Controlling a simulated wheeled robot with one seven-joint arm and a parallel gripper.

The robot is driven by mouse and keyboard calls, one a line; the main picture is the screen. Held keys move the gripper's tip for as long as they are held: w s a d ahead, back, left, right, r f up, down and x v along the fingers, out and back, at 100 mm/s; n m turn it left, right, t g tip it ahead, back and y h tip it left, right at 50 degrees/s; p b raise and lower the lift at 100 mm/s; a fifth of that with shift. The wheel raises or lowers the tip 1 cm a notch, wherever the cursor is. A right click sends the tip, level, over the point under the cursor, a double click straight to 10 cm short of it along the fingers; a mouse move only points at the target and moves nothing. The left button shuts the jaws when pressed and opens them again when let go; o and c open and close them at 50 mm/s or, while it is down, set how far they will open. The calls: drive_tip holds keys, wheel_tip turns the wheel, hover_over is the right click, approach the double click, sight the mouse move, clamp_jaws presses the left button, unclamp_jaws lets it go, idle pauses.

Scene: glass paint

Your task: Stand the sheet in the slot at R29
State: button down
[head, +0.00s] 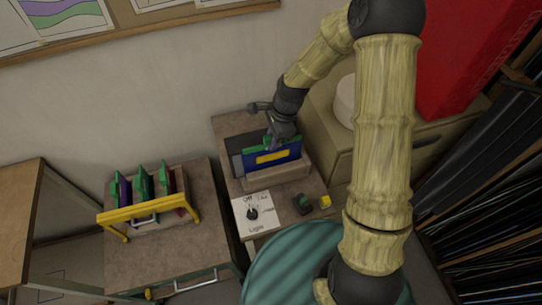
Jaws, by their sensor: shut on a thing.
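A blue sheet (256,167) with a yellow rectangle and a green top edge stands upright in the middle of the head view. My gripper (272,142) is at its green top edge, shut on it; the fingertips are small and dark here. The sheet's lower edge is at a beige block (277,178), and I cannot tell whether it rests in it. On the left, a rack (150,222) with a yellow handle holds several upright sheets with green tops. No R29 label is readable, so I cannot tell which slot it is.
A white light-switch panel (261,222), a small dark green item (302,204) and a small yellow one (325,201) lie in front of the block. A dark panel (237,163) stands behind the sheet. A beige cabinet (327,110) and a red box (465,50) are at right.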

drive_tip(key=c, duration=1.2)
unclamp_jaws()
drive_tip(key=shift+c, duration=0.2)
drive_tip(key=shift+s+a+p+v, duration=0.1)
drive_tip(key=shift+a+p+v, duration=0.15)
drive_tip(key=shift+p+v, duration=0.8)
drive_tip(key=shift+s+a+p+v, duration=0.1)
drive_tip(key=shift+a+p+v, duration=0.15)
drive_tip(key=shift+p+v, duration=0.8)
drive_tip(key=shift+s+a+p+v, duration=0.1)
drive_tip(key=shift+a+p+v, duration=0.2)
drive_tip(key=shift+p+v, duration=0.75)
drive_tip(key=shift+w+d+r+b, duration=0.1)
drive_tip(key=shift+d+r+b, duration=0.05)
drive_tip(key=shift+r+b, duration=0.3)
